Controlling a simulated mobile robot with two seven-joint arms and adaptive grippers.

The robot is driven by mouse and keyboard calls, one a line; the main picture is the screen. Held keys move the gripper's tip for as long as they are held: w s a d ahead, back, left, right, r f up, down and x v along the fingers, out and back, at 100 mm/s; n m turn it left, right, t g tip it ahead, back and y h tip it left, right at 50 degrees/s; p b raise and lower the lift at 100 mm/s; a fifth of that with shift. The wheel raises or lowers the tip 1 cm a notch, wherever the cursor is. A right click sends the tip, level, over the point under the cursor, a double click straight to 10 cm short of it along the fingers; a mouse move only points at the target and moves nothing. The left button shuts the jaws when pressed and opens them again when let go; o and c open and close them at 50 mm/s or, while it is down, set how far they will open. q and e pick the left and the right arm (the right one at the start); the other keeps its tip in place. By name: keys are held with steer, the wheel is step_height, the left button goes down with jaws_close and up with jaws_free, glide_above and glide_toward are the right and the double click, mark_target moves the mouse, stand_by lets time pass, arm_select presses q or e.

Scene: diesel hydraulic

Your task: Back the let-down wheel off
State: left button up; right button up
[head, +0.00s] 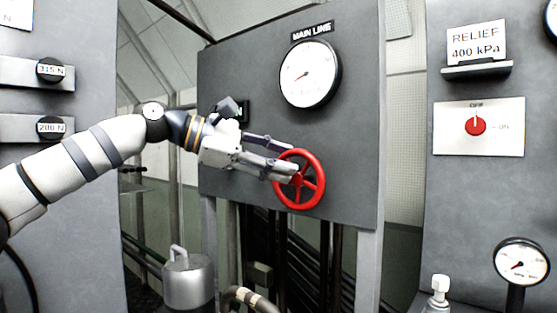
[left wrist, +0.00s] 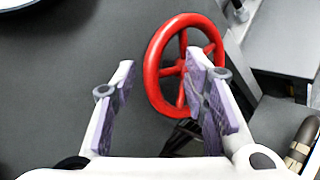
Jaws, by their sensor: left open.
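The red spoked let-down wheel (head: 312,195) is on the front of the grey main line panel, below the gauge. My left gripper (head: 294,158) is open at the wheel's left side in the head view. In the left wrist view the wheel (left wrist: 152,62) lies ahead of the fingers (left wrist: 165,88). The right finger overlaps the lower right rim and the left finger is off to the left of the wheel. Whether a finger touches the rim cannot be told. My right gripper is not in view.
The main line gauge (head: 309,74) is above the wheel. A grey lidded canister (head: 188,281) stands below my left arm.

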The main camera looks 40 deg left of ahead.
arm_select(q)
steer(key=shift+c, duration=0.5)
jaws_close()
